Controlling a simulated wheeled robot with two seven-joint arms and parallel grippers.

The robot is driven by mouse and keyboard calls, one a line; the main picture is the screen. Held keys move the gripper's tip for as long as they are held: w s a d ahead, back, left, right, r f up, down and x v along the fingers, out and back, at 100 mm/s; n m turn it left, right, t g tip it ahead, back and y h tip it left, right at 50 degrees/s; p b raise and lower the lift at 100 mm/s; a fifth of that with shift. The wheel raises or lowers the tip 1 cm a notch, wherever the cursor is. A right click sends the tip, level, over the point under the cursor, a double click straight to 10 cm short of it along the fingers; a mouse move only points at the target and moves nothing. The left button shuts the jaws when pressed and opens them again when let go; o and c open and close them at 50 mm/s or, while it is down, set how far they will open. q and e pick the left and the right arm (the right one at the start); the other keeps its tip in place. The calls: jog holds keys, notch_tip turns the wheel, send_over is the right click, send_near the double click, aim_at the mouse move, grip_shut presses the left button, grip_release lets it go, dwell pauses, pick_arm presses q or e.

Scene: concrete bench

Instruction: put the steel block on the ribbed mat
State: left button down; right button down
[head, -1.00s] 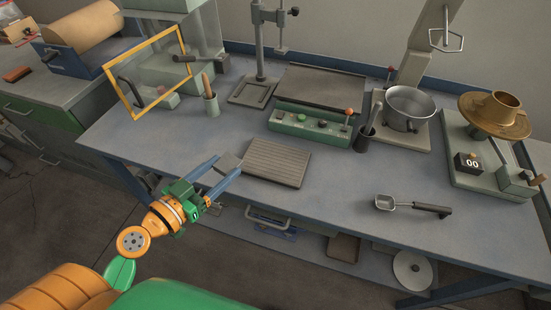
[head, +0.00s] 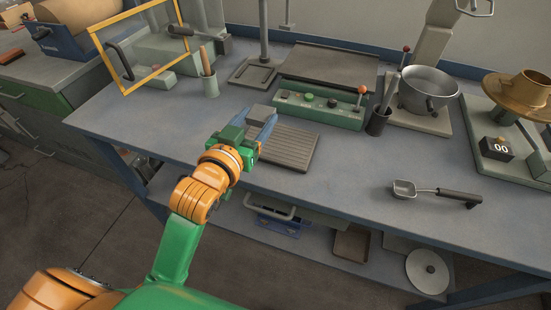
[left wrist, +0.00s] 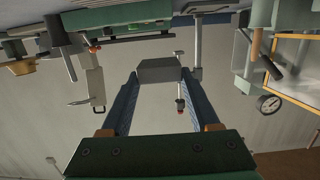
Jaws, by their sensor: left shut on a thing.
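The steel block (head: 261,113) is a grey piece held between the fingertips of my left gripper (head: 259,118). It also shows in the left wrist view (left wrist: 159,70), spanning the gap between the two blue fingers. The ribbed mat (head: 296,148) lies flat on the bench, a dark grooved rectangle. In the head view the block shows at the mat's far left corner, and the gripper hides part of the mat's left side. I cannot tell how high the block is above the mat. My right gripper is not in view.
A green control box (head: 318,109) stands just behind the mat. A dark cup (head: 378,122) and a steel pot (head: 428,91) are to the right. A small scoop (head: 436,192) lies at the front right. Bench top (head: 345,180) between mat and scoop is clear.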

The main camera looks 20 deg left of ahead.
pick_arm(q)
send_over(275, 149)
jog(key=f, duration=0.5)
jog(key=shift+a+b, duration=0.25)
jog(key=shift+b, duration=0.1)
jog(key=f, duration=0.1)
jog(key=f+b, duration=0.1)
jog(key=f, duration=0.1)
jog(key=shift+w+d, duration=0.1)
jog(key=shift+d, duration=0.1)
jog(key=shift+f, duration=0.25)
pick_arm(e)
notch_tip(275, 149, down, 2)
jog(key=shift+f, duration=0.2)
pick_arm(q)
jog(key=shift+c, duration=0.6)
grip_release()
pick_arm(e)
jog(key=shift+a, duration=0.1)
